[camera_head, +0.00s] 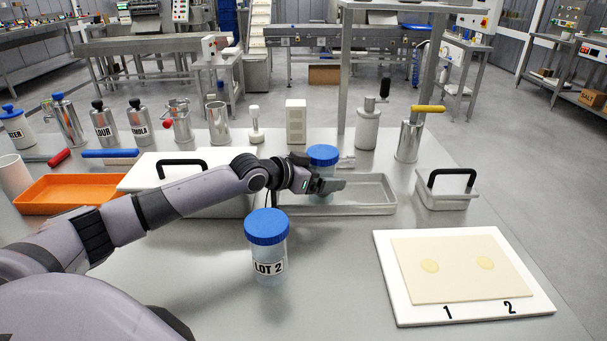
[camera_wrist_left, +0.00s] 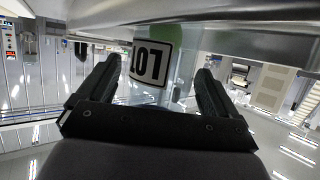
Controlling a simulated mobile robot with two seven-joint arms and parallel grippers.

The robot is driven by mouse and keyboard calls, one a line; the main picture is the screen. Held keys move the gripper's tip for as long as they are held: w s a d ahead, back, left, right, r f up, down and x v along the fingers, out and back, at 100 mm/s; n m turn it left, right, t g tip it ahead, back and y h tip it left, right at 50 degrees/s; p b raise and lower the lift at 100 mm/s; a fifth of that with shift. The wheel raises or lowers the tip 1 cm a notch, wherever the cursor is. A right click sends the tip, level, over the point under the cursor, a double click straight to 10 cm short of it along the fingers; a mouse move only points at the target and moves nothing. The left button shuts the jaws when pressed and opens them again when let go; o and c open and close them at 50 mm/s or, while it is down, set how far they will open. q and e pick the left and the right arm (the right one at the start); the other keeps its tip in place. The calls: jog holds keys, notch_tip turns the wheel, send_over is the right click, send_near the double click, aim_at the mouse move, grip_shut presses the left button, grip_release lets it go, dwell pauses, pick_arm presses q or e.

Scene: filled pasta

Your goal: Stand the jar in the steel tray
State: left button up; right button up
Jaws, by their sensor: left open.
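A jar with a blue lid (camera_head: 322,154) stands upright at the left part of the steel tray (camera_head: 375,208). Its base is hidden in the head view by my gripper. My left gripper (camera_head: 328,186) is at the jar's body, low over the tray, with fingers open. In the left wrist view, the jar's label (camera_wrist_left: 151,63) shows upside down between the two spread fingers, and the tray rim (camera_wrist_left: 200,14) crosses the top and hides the jar's base. A second blue-lidded jar, marked LOT 2 (camera_head: 267,250), stands on the table in front of the tray.
A white board with a dough sheet (camera_head: 460,270) lies at the right. An orange tray (camera_head: 65,193) and a white lidded container (camera_head: 165,168) are at the left. A small black-handled box (camera_head: 446,192) stands right of the tray. Steel canisters line the back.

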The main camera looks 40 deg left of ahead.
pick_arm(q)
jog(key=v, duration=1.1)
jog(key=shift+a+f, duration=0.1)
jog(key=shift+s+r, duration=0.25)
jog(key=shift+s, duration=0.1)
